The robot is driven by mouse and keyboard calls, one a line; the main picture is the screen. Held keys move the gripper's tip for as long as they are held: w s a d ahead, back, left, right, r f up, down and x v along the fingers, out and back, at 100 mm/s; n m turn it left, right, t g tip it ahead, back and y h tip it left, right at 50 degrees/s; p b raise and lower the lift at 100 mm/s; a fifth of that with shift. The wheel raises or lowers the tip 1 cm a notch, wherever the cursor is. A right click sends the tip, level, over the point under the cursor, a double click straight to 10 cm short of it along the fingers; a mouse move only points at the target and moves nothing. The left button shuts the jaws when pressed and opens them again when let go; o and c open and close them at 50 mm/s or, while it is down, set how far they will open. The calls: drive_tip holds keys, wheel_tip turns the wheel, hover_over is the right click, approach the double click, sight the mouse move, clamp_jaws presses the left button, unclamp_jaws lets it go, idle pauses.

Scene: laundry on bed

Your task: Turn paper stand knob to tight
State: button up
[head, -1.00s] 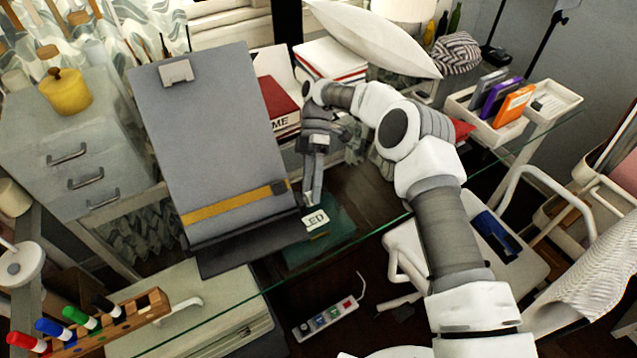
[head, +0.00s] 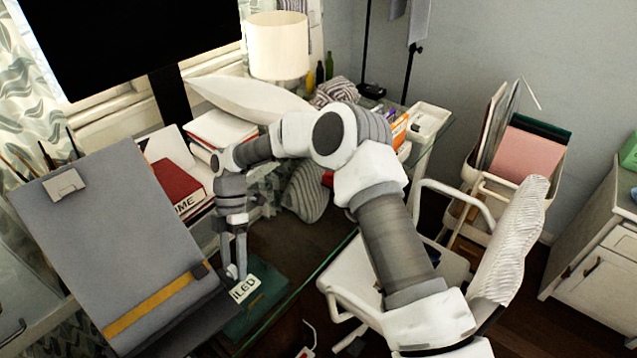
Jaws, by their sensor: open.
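The paper stand (head: 105,235) is a tilted grey board with a metal clip at its top and a yellow bar (head: 150,306) across its lower part. A dark slider (head: 200,270) sits at the right end of the bar. I cannot clearly make out the stand's knob; it may be small or hidden near the lower right edge. My gripper (head: 236,272) points down just right of the stand's lower right edge. Its fingers look narrowly apart with nothing seen between them. I cannot tell whether they touch the stand.
A teal box with a white label (head: 244,288) lies just below my fingertips. A white chair (head: 345,290) is at the front right.

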drive_tip(key=t, duration=0.1)
drive_tip(key=y, duration=0.1)
drive_tip(key=t+y, duration=0.1)
drive_tip(key=shift+s+d+n+t, duration=0.25)
drive_tip(key=shift+d+n+t, duration=0.05)
drive_tip(key=shift+n, duration=0.1)
drive_tip(key=t+y, duration=0.1)
drive_tip(key=t+y+b, duration=0.1)
drive_tip(key=n+y+b, duration=0.1)
drive_tip(key=shift+s+d+t, duration=0.2)
drive_tip(key=shift+d+t, duration=0.05)
drive_tip(key=shift+t, duration=0.15)
drive_tip(key=d+r+m+t+h, duration=0.1)
drive_tip(key=d+r+m, duration=0.4)
drive_tip(key=d+r, duration=0.4)
drive_tip(key=d+r+m+t+h, duration=0.1)
drive_tip(key=d+r+m+h, duration=0.1)
drive_tip(key=d+r+m, duration=0.4)
drive_tip(key=shift+w+d+r+t+b, duration=0.4)
drive_tip(key=shift+d+r, duration=1.1)
drive_tip(key=shift+r, duration=2.35)
